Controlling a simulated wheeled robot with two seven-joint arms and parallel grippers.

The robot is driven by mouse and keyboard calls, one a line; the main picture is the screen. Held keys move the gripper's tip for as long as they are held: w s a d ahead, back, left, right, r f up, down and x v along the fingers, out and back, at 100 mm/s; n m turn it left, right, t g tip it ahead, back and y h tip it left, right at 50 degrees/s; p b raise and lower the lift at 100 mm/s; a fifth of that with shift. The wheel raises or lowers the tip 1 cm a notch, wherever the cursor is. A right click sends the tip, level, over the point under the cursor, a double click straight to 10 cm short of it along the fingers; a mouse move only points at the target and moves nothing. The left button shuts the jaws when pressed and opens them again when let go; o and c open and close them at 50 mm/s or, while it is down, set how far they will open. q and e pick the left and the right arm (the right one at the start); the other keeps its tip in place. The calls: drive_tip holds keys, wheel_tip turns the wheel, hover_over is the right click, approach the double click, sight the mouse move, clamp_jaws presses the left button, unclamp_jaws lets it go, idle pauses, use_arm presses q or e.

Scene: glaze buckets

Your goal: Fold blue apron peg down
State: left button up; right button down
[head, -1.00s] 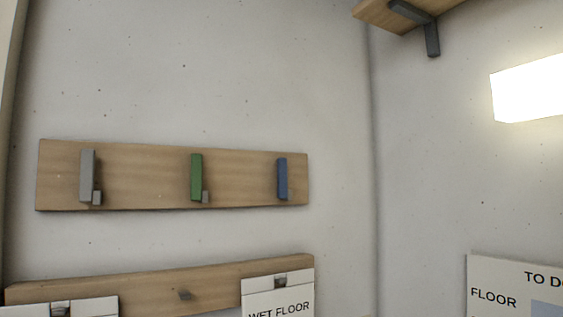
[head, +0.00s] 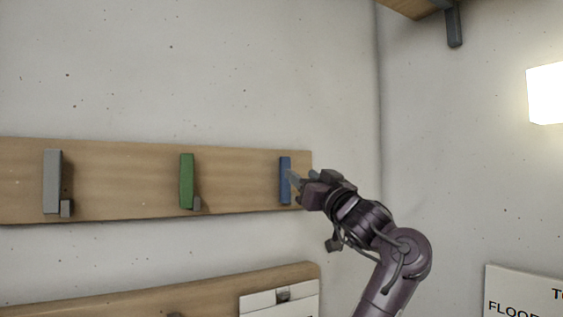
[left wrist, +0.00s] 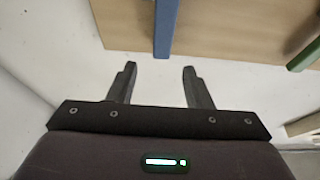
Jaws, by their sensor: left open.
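The blue peg (head: 285,180) is upright against the right end of a wooden board (head: 120,195) on the wall. My left gripper (head: 296,181) is at its right side in the head view, fingers pointing toward it. I cannot tell there whether they touch. In the left wrist view the blue peg (left wrist: 166,28) lies ahead, just beyond the gap between the fingertips. The left gripper (left wrist: 160,68) is open with nothing between its fingers. My right gripper is not in view.
A green peg (head: 187,181) and a grey peg (head: 53,182) stand upright on the same board to the left. Below is a second wooden board (head: 215,289) with a white sign (head: 280,302). A shelf bracket (head: 453,25) is at upper right. The wall above the board is clear.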

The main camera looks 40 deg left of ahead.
sight(287, 161)
use_arm(q)
drive_tip(key=p+x, duration=0.2)
drive_tip(key=x, duration=0.1)
drive_tip(key=r+p+x, duration=0.1)
drive_tip(key=p+x, duration=0.1)
drive_tip(key=x, duration=0.1)
drive_tip(key=shift+s+a+r, duration=0.1)
drive_tip(key=shift+a, duration=0.1)
drive_tip(key=shift+a+r, duration=0.1)
drive_tip(key=shift+a, duration=0.45)
drive_tip(key=shift+d, duration=0.1)
drive_tip(key=shift+d, duration=0.1)
drive_tip(key=c, duration=0.7)
clamp_jaws()
